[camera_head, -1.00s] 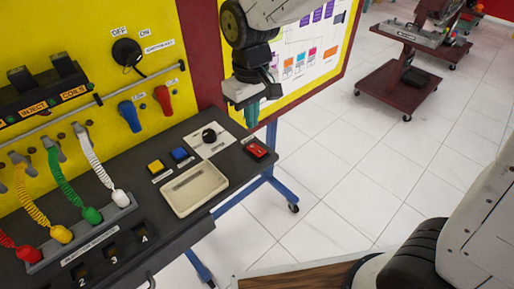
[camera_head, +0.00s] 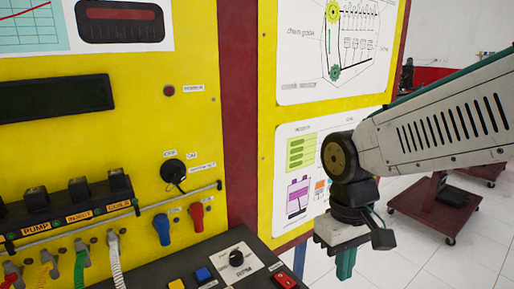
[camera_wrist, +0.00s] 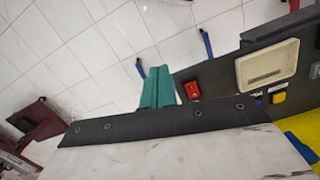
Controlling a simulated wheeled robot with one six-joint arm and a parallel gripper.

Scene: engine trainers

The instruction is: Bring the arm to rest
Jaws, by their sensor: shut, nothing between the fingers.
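My gripper (camera_head: 345,264) hangs at the end of my arm in the head view, with its green fingers pointing down. It is in front of the lower right part of the yellow panel, to the right of the console shelf. In the wrist view my gripper's green fingers (camera_wrist: 158,88) lie together with nothing between them. They appear over the tiled floor, beside the red switch (camera_wrist: 192,90) at the shelf's edge. They look apart from the shelf and the switch.
The dark shelf (camera_head: 140,279) bears a rotary knob (camera_head: 236,258), a blue button (camera_head: 203,274) and a red switch (camera_head: 285,281). The yellow panel (camera_head: 130,130) stands behind. A dark red cart (camera_head: 432,205) is at right.

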